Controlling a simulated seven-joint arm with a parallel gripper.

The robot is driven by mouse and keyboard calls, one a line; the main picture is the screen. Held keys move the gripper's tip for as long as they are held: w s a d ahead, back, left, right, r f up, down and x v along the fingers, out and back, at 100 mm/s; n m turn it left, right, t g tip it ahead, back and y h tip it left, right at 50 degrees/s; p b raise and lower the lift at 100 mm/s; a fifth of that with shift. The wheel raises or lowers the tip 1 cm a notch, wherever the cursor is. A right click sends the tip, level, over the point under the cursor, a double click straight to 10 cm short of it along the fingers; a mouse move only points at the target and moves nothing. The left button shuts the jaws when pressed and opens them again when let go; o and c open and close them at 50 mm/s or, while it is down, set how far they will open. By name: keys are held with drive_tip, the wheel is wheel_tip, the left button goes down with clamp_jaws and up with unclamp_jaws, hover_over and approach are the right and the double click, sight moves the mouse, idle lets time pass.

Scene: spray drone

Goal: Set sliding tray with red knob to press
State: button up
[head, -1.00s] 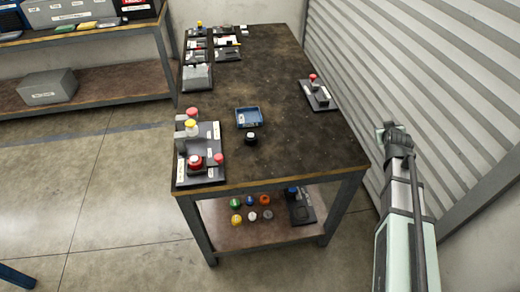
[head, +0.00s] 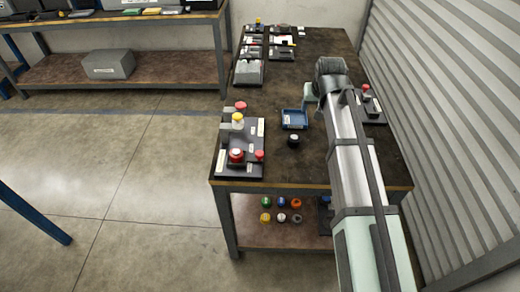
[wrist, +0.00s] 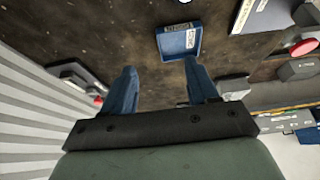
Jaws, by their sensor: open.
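The black station (head: 243,168) at the table's front left carries a red round knob (head: 236,155), a smaller red knob (head: 259,155), a yellow knob (head: 237,120) and another red knob at its back. Which of these moves a tray I cannot tell. A second black base (head: 376,117) with a red knob (head: 366,88) stands by the right table edge, partly hidden by my arm. In the wrist view it appears to be the red knob (wrist: 98,101) at left. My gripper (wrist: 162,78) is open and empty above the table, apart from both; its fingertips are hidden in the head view.
A shallow blue tray (head: 286,123) and a small black knob (head: 294,140) stand mid-table. Several small devices (head: 249,72) line the far left edge. A corrugated wall (head: 450,110) bounds the right side. The lower shelf (head: 268,235) holds several coloured knobs.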

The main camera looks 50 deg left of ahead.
sight(260, 153)
drive_tip(key=s+a+r+g+h, duration=0.1)
drive_tip(key=s+a+g+h, duration=0.15)
drive_tip(key=s, duration=0.75)
drive_tip(key=s+a+r+g+h, duration=0.1)
drive_tip(key=s+a+r, duration=0.15)
drive_tip(key=s, duration=0.65)
drive_tip(key=f, duration=1.4)
drive_tip(key=shift+s+a+f, duration=0.15)
drive_tip(key=shift+s+f, duration=0.05)
clamp_jaws()
